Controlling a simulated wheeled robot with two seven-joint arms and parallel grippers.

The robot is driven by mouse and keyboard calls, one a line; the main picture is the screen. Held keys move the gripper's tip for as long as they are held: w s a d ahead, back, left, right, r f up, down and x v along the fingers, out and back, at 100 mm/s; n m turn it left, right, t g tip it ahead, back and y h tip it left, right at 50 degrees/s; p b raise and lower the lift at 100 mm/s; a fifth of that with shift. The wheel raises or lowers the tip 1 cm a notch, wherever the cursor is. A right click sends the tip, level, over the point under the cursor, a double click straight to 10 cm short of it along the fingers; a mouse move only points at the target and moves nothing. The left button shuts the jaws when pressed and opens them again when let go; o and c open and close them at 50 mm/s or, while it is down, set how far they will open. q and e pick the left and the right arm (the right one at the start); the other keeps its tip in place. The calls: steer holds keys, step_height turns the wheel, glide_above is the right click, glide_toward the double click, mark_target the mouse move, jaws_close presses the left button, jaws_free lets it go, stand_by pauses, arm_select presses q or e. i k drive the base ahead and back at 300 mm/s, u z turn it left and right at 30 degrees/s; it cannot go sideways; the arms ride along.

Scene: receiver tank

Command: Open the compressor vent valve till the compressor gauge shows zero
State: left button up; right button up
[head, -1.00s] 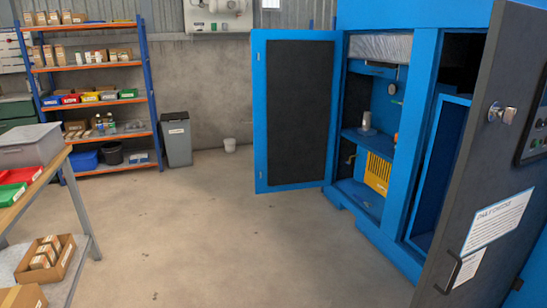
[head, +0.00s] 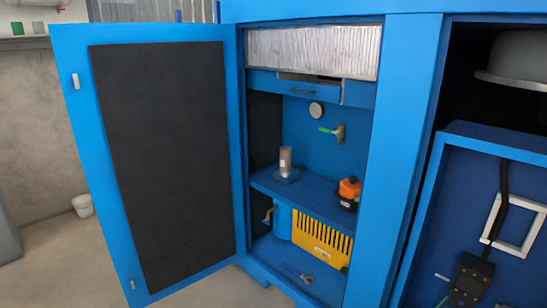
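A small round gauge (head: 316,109) with a pale face is on the blue back wall inside the open cabinet; its reading is too small to make out. Just below and right of it is a valve with a green lever (head: 330,130) and a brass-coloured body. A fitting with a blue lever (head: 297,272) is on the bay floor. I cannot tell from labels which is the compressor vent valve. Neither of my grippers is in view.
The open blue door (head: 160,165) with a dark panel stands left of the bay. A shelf (head: 305,190) holds a grey cylinder (head: 286,161) and an orange-black unit (head: 349,190). A yellow slotted guard (head: 322,240) is below. The right bay holds a dark device (head: 470,278).

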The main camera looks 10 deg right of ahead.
mark_target(336, 132)
steer(key=z, duration=0.4)
steer(key=i, duration=1.9)
steer(key=z, duration=0.4)
steer(key=k, duration=0.5)
steer(key=u, duration=0.8)
steer(key=i, duration=0.5)
steer(key=u, duration=0.3)
